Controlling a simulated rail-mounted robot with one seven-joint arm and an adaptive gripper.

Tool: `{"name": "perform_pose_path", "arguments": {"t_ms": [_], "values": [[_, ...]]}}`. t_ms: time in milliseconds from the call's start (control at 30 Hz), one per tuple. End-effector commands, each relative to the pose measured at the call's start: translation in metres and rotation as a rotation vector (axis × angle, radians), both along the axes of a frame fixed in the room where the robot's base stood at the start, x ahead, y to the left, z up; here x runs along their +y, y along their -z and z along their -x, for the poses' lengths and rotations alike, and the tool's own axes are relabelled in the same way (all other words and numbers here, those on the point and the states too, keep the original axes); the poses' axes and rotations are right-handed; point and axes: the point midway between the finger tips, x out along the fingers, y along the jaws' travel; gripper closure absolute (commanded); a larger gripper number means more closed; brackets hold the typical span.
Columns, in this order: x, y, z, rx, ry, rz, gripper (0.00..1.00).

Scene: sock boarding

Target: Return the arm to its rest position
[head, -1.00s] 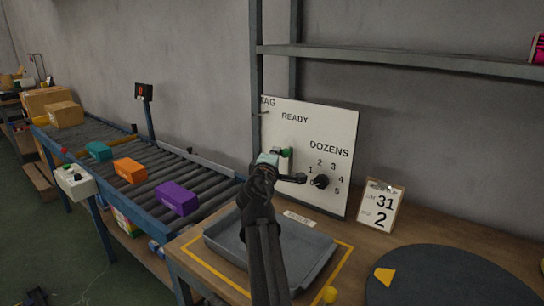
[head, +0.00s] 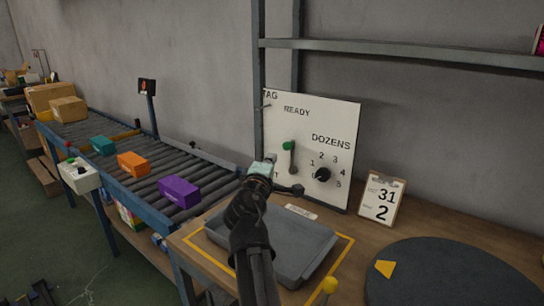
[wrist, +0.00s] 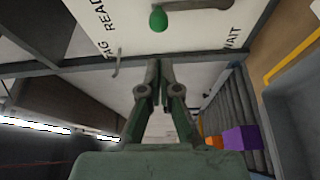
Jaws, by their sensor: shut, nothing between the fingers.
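My arm rises from the bottom middle of the head view. Its pale green gripper body (head: 262,168) is in front of the lower left of the white board (head: 325,120); the fingers cannot be made out there. The board carries a lever with a green knob (head: 288,146), which also shows in the wrist view (wrist: 158,18), and a black dial (head: 322,174) marked in dozens. The gripper appears apart from the lever.
A grey tray (head: 300,262) lies below the arm on the wooden bench. A clipboard card (head: 381,198) and a dark round plate (head: 450,275) are to its right. A roller conveyor (head: 160,160) on the left carries teal, orange and purple boxes. A metal shelf (head: 420,57) crosses above.

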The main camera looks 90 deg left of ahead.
Motion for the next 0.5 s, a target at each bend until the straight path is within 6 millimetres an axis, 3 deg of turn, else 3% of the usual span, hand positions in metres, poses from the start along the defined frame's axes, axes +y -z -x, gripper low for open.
{"name": "perform_pose_path", "arguments": {"t_ms": [133, 500], "values": [[-0.0114, 0.001, 0.0004, 0.0, 0.003, 0.0, 1.0], [-0.0113, 0.0006, 0.0011, 0.0, 0.003, 0.0, 1.0]]}}
